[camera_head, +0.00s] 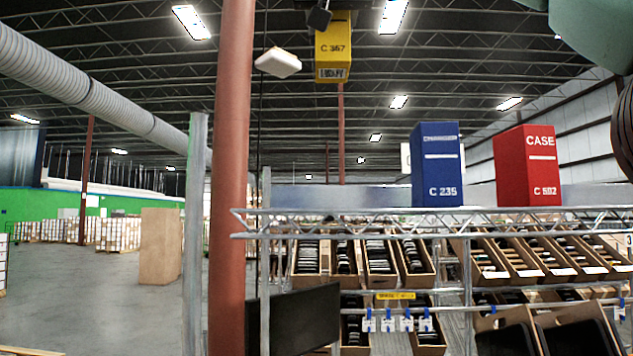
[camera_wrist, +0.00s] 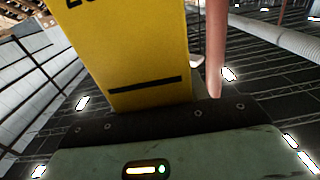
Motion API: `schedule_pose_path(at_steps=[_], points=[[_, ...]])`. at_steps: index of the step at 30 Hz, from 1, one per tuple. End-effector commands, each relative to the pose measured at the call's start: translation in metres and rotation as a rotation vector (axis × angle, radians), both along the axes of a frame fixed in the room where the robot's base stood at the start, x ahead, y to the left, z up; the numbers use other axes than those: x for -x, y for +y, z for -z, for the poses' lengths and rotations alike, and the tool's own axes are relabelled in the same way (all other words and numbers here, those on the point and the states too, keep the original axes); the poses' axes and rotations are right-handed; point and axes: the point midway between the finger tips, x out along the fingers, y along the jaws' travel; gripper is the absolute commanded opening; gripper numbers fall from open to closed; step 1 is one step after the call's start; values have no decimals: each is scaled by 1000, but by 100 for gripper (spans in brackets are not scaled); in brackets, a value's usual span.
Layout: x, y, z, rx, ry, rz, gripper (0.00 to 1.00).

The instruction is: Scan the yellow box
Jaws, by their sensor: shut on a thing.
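A blue box (camera_head: 437,165) and a red box (camera_head: 527,167) stand upright on the wire rack's top shelf (camera_head: 390,222). Tilted cartons (camera_head: 379,262) fill the shelves below. A red-brown column (camera_head: 230,180) rises left of the rack. Open floor lies farther left.

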Motion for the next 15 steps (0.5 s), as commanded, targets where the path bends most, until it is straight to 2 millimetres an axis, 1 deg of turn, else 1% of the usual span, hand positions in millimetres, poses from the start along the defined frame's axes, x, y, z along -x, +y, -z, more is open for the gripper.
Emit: schedule_pose_path(at_steps=[1,15], points=[[1,0,14,1,0,-1,19],[1,0,89,2,1,-1,19]])
